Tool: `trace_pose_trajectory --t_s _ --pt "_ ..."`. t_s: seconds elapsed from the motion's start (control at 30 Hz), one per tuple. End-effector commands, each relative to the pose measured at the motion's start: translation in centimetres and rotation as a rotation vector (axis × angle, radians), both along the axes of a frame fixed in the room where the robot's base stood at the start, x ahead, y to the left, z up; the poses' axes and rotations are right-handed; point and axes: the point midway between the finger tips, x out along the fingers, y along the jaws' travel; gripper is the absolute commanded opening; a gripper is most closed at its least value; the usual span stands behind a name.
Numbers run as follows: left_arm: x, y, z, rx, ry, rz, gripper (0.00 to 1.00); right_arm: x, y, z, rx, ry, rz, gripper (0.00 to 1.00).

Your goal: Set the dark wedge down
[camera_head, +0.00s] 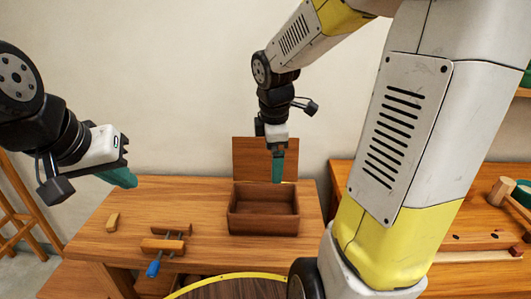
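I cannot make out a dark wedge in the head view. A small light-brown wooden block (113,222) lies on the left part of the bench. My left gripper (122,179) hangs in the air above the bench's left end, its teal fingers pointing right and down. The fingers overlap from this side, so their gap and anything between them are hidden. My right gripper (278,168) points straight down over the back of an open brown wooden box (263,223). Its teal fingers appear as one strip, so I cannot tell whether they are apart.
The box's lid (258,158) stands upright behind it. A wooden clamp (163,246) with a blue handle lies on the bench (205,207), front left. A second bench (478,215) with a mallet (500,190) is at right. Bench top left of the box is mostly clear.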

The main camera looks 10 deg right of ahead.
Motion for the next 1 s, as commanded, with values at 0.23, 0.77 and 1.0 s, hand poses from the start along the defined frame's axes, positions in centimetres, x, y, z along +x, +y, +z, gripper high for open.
trace_pose_trajectory --t_s 0.23,0.77,1.0 --pt "0.0 0.0 0.0 0.000 0.000 0.000 0.00 -8.0 1.3 6.1 0.366 -0.180 -0.762 1.00" --pt "0.0 0.0 0.0 0.000 0.000 0.000 0.00 -13.1 2.7 8.0 0.742 -0.166 -1.273 1.00" --pt "0.0 0.0 0.0 0.000 0.000 0.000 0.00 -13.1 2.7 8.0 0.740 -0.167 -1.270 1.00"
